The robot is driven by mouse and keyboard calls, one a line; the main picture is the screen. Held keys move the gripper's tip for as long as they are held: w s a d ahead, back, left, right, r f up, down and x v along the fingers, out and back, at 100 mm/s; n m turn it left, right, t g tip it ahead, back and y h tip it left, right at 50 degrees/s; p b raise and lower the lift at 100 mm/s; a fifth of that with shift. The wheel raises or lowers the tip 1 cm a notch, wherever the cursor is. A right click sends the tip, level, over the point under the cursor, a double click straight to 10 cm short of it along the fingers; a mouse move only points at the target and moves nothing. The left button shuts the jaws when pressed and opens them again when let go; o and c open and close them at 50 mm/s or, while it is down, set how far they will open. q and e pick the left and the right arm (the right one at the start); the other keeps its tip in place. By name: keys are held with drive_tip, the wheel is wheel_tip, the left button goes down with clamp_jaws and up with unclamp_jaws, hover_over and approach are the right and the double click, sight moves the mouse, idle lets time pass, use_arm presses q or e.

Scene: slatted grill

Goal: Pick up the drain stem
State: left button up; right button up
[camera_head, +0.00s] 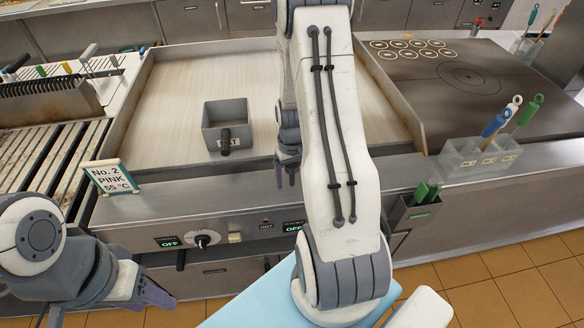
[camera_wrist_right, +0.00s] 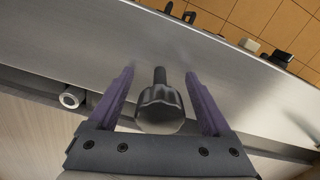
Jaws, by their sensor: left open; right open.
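In the right wrist view, a dark fluted knob with a short shaft, which looks like the drain stem (camera_wrist_right: 160,108), shows between the two purple fingers. My right gripper (camera_wrist_right: 160,76) is open, one finger on each side of it, with gaps visible on both sides. In the head view my right gripper (camera_head: 286,174) points down over the front edge of the griddle (camera_head: 180,130). The stem cannot be made out there. My left gripper (camera_head: 150,294) is open and empty at the lower left, in front of the counter.
A grey box with a dark handle (camera_head: 226,112) sits on the griddle, left of my right arm. A small temperature sign (camera_head: 110,177) stands at the griddle's front left corner. Utensil holders (camera_head: 480,158) stand to the right. The slatted grill (camera_head: 40,150) is at the left.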

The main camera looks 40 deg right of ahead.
sight(292, 167)
clamp_jaws()
idle(0.3)
drive_tip(key=shift+r, duration=0.55)
wheel_tip(292, 167, up, 3)
drive_tip(key=shift+w+f+b, duration=0.1)
drive_tip(key=shift+f+b, duration=0.05)
drive_tip(key=shift+b, duration=0.5)
drive_tip(key=s+d+r+b, duration=0.2)
drive_tip(key=s+d+r, duration=0.5)
drive_tip(key=s+d, duration=0.1)
drive_tip(key=shift+s+d, duration=0.15)
drive_tip(key=shift+d, duration=0.05)
drive_tip(key=shift+r, duration=0.1)
